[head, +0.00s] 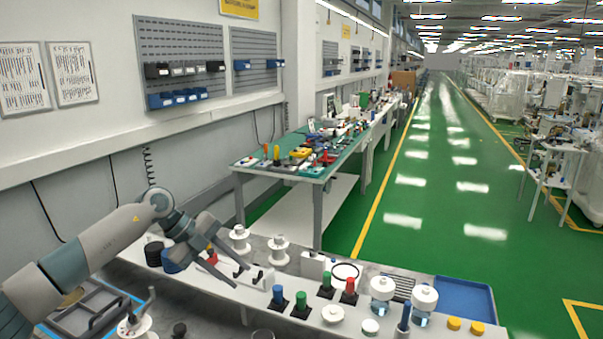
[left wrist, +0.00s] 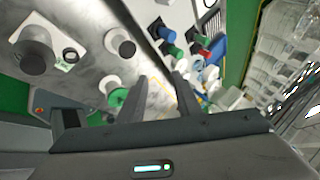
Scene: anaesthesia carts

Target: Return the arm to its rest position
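My left arm (head: 95,245) comes in from the left of the head view and reaches over the near workbench. Its gripper (head: 242,276) points down and to the right above the left part of the bench, near white spools and a red-topped item. In the left wrist view the two dark fingers (left wrist: 160,80) stand apart with a gap between them, and nothing is held there. Spools and the grey bench top show beyond the fingers. My right gripper is in neither view.
The near bench carries white spools (head: 278,250), blue, green and red upright pieces (head: 349,291), clear-based white-topped jars (head: 424,298), a blue tray (head: 464,300) and yellow caps (head: 454,323). A grey tray (head: 88,312) lies below my arm. The green aisle is clear.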

